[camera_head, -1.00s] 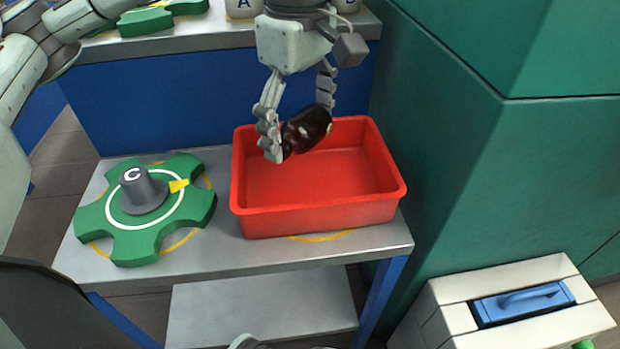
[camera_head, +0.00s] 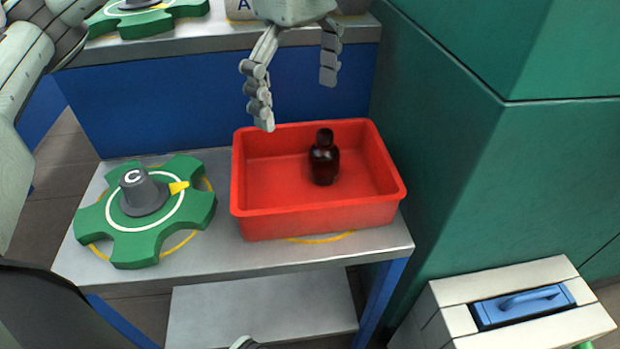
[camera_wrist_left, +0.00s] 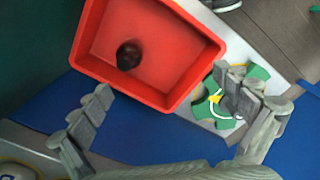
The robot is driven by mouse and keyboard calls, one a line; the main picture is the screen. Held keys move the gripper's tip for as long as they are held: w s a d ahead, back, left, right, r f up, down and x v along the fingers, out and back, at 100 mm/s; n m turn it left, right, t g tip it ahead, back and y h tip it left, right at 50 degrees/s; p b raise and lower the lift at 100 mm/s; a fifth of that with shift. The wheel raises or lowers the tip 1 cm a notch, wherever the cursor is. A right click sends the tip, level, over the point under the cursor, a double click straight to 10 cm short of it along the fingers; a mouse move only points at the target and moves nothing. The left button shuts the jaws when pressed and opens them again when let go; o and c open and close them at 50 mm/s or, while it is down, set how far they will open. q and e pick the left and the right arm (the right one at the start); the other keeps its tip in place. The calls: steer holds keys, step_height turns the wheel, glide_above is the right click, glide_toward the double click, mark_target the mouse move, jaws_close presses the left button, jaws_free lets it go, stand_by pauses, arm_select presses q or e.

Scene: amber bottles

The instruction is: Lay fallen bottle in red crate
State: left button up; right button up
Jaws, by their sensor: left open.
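The dark amber bottle (camera_head: 324,163) is inside the red crate (camera_head: 320,220), right of its middle and clear of the walls. It looks upright, with its cap toward the top of the head view. In the left wrist view the bottle (camera_wrist_left: 129,55) shows as a dark, roundish shape on the floor of the crate (camera_wrist_left: 190,25). My left gripper (camera_head: 297,103) is open and empty, above and behind the crate's back rim, apart from the bottle. Its spread fingers also show in the left wrist view (camera_wrist_left: 165,95).
A green cross-shaped fixture with a grey knob marked C (camera_head: 143,195) is left of the crate on the grey bench (camera_head: 225,252). A tall green cabinet wall (camera_head: 470,160) stands close on the right. A pale box with a blue handle (camera_head: 520,303) is at lower right.

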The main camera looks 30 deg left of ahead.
arm_select(q)
step_height(320, 180, up, 7)
stand_by(0.3)
stand_by(0.4)
